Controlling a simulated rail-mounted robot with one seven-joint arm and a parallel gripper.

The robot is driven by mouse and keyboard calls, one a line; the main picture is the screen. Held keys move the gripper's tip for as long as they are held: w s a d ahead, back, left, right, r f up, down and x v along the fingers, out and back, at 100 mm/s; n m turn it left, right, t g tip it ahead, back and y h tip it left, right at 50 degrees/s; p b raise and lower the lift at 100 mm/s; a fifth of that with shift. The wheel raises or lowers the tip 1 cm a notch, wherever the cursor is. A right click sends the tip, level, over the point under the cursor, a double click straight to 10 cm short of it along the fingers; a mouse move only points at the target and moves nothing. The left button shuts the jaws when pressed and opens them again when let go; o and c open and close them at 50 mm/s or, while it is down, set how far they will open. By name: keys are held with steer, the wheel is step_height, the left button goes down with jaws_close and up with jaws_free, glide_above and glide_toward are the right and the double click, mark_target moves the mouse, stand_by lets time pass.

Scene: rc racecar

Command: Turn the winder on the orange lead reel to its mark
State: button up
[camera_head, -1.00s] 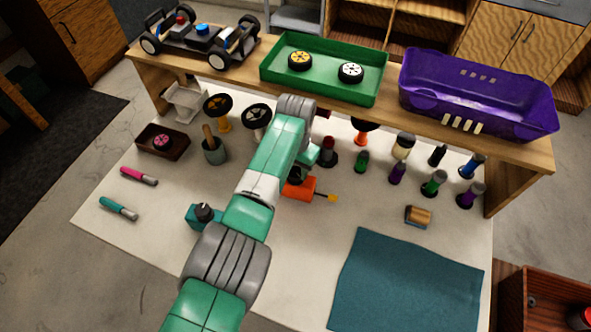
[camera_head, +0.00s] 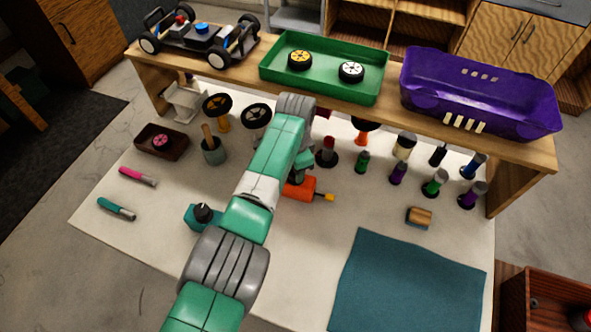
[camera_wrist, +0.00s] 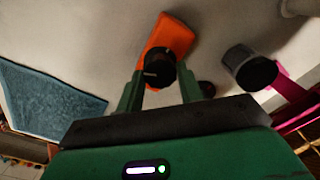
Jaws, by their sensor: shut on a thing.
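The orange lead reel (camera_head: 301,190) lies on the pale worktop, with a yellow tip (camera_head: 329,197) pointing right. In the wrist view the reel's orange body (camera_wrist: 174,36) shows beyond the black round winder (camera_wrist: 159,66). The winder has a small pale line on its face; the mark on the reel cannot be made out. My gripper (camera_wrist: 160,88) is shut on the winder, with one green finger on each side. In the head view my arm covers the gripper's fingers and most of the winder.
A teal box with a black knob (camera_head: 203,213) stands left of my arm. A teal cloth (camera_head: 408,285) lies front right. The worktop just front of the reel is clear.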

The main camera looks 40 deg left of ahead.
steer(key=shift+m, duration=1)
steer(key=shift+f, duration=0.1)
steer(key=m, duration=0.5)
steer(key=shift+b, duration=0.4)
steer(key=shift+m, duration=1)
steer(key=m, duration=0.3)
